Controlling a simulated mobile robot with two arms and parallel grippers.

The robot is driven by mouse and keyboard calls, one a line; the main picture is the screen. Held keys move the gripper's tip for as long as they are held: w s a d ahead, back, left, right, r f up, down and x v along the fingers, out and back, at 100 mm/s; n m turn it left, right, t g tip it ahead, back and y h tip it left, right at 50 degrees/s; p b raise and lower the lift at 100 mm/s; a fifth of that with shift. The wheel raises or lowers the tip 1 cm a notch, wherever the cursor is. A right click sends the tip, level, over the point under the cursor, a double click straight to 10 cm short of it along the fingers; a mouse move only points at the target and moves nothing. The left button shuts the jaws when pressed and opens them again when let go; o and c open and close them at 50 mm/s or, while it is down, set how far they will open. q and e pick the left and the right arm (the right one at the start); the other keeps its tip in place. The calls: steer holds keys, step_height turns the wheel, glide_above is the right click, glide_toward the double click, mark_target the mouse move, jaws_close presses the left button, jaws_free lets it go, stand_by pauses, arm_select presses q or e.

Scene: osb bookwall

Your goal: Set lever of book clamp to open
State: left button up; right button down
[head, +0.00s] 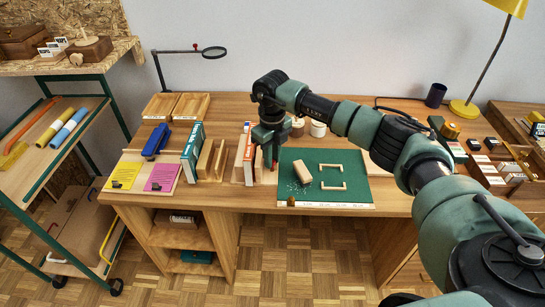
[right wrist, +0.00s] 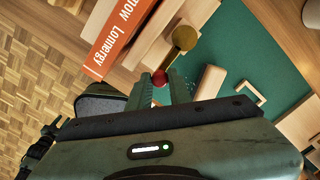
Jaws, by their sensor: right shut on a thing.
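The book clamp (right wrist: 152,52) is a pale wooden piece beside an orange-spined book (right wrist: 120,38), at the left edge of the green mat. In the head view this book (head: 250,158) stands upright near the desk's middle, and my right gripper and arm hide much of the clamp. My right gripper (right wrist: 160,86) is at the clamp, its fingers closed around a red ball-shaped knob (right wrist: 159,78), seemingly the lever's end. In the head view my right gripper (head: 273,160) points down just right of the book. My left gripper is out of view.
The green cutting mat (head: 350,195) holds a wooden block (head: 303,172), pale brackets (head: 333,185) and a small brown round piece (head: 291,201). Left are upright books (head: 193,150) and pink and yellow sheets. A magnifier lamp (head: 214,53) stands behind.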

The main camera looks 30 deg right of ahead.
steer(key=c, duration=1.3)
jaws_free()
step_height(320, 180, up, 8)
steer(key=shift+a+f+b, duration=0.1)
steer(key=shift+b, duration=0.55)
steer(key=shift+f, duration=0.1)
